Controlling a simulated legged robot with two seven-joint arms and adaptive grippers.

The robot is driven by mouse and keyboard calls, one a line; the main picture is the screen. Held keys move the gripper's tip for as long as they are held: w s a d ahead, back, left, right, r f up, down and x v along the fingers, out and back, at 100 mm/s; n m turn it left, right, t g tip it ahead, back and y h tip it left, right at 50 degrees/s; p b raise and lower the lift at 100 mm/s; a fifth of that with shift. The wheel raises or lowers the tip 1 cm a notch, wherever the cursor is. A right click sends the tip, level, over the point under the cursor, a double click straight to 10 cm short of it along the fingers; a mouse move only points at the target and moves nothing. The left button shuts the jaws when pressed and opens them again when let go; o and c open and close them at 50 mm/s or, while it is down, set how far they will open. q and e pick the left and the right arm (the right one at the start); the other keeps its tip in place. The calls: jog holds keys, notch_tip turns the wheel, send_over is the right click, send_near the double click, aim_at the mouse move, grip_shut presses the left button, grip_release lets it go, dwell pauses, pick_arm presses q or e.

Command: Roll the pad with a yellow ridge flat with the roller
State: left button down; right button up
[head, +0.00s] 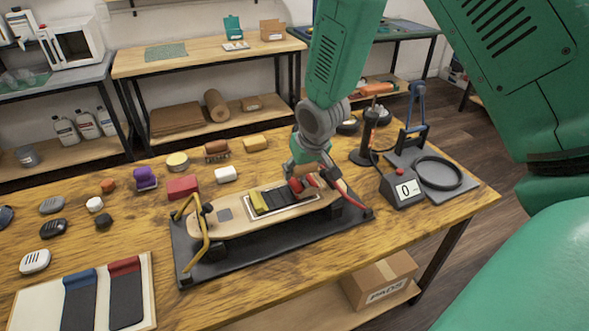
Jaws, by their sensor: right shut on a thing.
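A wooden skateboard deck (222,226) lies on a black base (250,250) on the bench. A framed patch on the deck holds a pad with a yellow ridge (258,201) at its left and dark pads (284,193) to the right. My right gripper (311,179) comes down from above over the right end of the patch. It is shut on a red-handled tool that looks like the roller (297,187), mostly hidden by the fingers. I cannot tell whether the roller touches the pads. My left gripper is out of view.
A yellow clamp (205,240) stands at the deck's left end. A box reading "0" (403,190), a soldering stand (366,150) and a coiled cable (438,172) sit at the right.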

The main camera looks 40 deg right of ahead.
aim_at(290, 185)
jog(key=shift+w+a+p, duration=0.2)
jog(key=shift+a+p, duration=0.1)
jog(key=shift+a, duration=0.75)
jog(key=shift+w+a+p, duration=0.25)
jog(key=shift+a+p, duration=0.1)
jog(key=shift+a, duration=0.7)
jog(key=shift+w+a+p, duration=0.2)
jog(key=shift+a+p, duration=0.1)
jog(key=shift+a, duration=0.75)
jog(key=shift+s+d+f+p, duration=0.1)
jog(key=shift+s+d+p, duration=0.15)
jog(key=shift+d, duration=0.55)
jog(key=shift+s+d+p, duration=0.1)
jog(key=shift+d+p, duration=0.15)
jog(key=shift+d, duration=0.55)
jog(key=shift+s+d+p, duration=0.15)
jog(key=shift+d+p, duration=0.2)
jog(key=shift+d, duration=0.5)
jog(key=shift+s+d+p, duration=0.15)
jog(key=shift+d+p, duration=0.15)
jog(key=shift+d, duration=0.5)
jog(key=shift+w+a+p, duration=0.2)
jog(key=shift+a, duration=0.6)
jog(key=shift+w+a+p, duration=0.15)
jog(key=shift+w+a, duration=0.05)
jog(key=shift+a, duration=0.55)
jog(key=shift+w+a, duration=0.15)
jog(key=shift+a, duration=1.6)
jog(key=shift+p, duration=0.3)
